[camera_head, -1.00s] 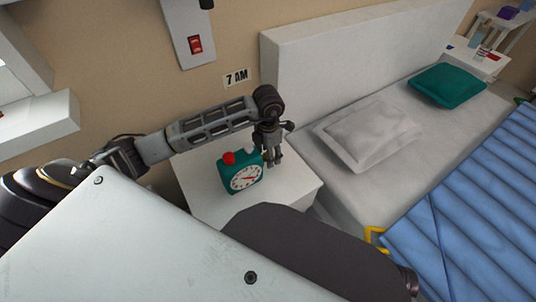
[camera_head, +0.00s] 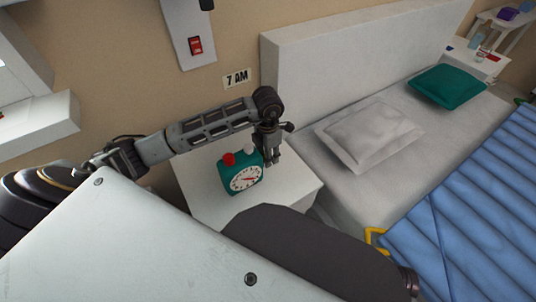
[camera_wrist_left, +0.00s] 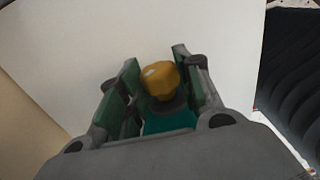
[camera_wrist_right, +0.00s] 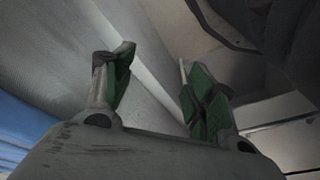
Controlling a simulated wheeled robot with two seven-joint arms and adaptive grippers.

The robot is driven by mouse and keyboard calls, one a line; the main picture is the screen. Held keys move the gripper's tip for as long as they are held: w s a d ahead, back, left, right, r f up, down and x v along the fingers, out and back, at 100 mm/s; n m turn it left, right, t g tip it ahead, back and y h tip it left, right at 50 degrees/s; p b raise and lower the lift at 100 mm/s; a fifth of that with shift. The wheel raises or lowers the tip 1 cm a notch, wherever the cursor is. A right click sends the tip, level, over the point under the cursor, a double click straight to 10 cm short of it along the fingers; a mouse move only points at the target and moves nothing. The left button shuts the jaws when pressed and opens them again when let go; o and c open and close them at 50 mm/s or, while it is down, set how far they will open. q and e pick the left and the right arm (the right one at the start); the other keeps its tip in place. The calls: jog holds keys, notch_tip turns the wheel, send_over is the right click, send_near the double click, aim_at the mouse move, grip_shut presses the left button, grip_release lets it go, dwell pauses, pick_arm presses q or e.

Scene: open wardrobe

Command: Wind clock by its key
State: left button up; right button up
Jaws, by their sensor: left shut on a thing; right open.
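The teal alarm clock (camera_head: 243,172) stands upright on the white nightstand (camera_head: 290,190), with a white dial, a red knob and a pale knob on top. My left gripper (camera_head: 271,155) reaches down to the clock's right side. In the left wrist view the yellow key (camera_wrist_left: 161,80) sits between the green-padded fingers of that gripper (camera_wrist_left: 155,88), which is shut on it. A dark collar and part of the teal case show below the key. In the right wrist view my right gripper (camera_wrist_right: 155,85) is open and empty.
The bed with a white pillow (camera_head: 368,135), a teal pillow (camera_head: 447,87) and a blue cover (camera_head: 470,210) is to the right. The nightstand's front corner is clear.

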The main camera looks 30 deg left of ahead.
pick_arm(q)
jog(key=shift+a+h, duration=0.15)
jog(key=shift+h, duration=0.25)
